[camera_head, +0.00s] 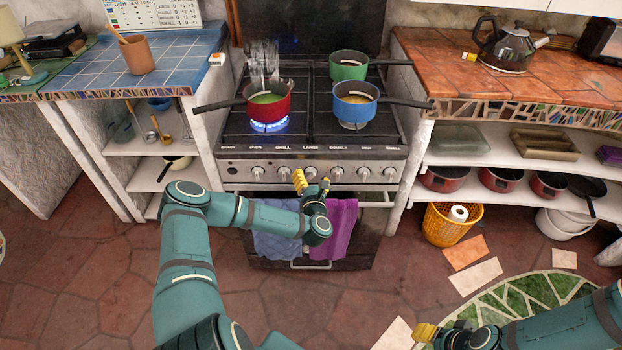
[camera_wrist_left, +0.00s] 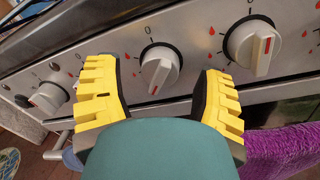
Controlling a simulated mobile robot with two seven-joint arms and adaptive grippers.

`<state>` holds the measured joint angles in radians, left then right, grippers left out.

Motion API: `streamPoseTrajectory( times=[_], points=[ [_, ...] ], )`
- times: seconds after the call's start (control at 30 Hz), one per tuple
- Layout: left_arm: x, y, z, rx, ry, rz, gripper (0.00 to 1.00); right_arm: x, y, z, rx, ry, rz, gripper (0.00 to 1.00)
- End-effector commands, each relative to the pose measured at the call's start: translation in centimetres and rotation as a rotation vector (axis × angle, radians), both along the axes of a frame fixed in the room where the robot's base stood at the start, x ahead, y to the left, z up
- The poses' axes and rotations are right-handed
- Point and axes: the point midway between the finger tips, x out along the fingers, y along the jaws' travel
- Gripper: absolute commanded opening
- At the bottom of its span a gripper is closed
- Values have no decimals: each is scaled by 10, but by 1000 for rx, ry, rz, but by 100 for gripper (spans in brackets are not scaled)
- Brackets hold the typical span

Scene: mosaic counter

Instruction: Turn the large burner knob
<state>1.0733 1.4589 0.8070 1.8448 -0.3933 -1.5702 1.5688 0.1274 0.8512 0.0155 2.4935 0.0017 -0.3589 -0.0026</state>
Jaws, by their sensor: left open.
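The large burner knob (camera_head: 311,173) is on the stove's front panel below the label LARGE. It is a pale round knob with a raised grip bar and a red mark. My left gripper (camera_head: 312,184) is in front of it, with yellow fingertips spread. In the left wrist view, this knob (camera_wrist_left: 158,68) shows between the two open fingers (camera_wrist_left: 160,95), with visible gaps on both sides. Its bar is near upright, slightly tilted. My right gripper (camera_head: 440,333) is at the bottom right, away from the stove; its finger opening is unclear.
Neighbouring knobs (camera_head: 283,173) (camera_wrist_left: 255,45) flank it closely. A red pot (camera_head: 267,103) sits over a blue flame (camera_head: 269,125); a blue pot (camera_head: 355,102) and a green pot (camera_head: 348,66) are also on the stove. A purple towel (camera_head: 341,225) hangs below the panel.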

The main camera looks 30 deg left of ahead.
Motion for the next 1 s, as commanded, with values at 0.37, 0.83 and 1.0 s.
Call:
streamPoseTrajectory(
  times=[0.37, 0.83, 1.0],
  points=[
    [4, 3, 0, -1, 0, -1, 70, 0, 0, -1, 0, -1, 0, 47],
    [4, 2, 0, 3, 3, -1, 0, 0, 0, -1, 0, -1, 0, 47],
    [4, 2, 0, 33, 21, -1, 0, 0, 0, 0, 0, 0, 0, 47]
  ],
)
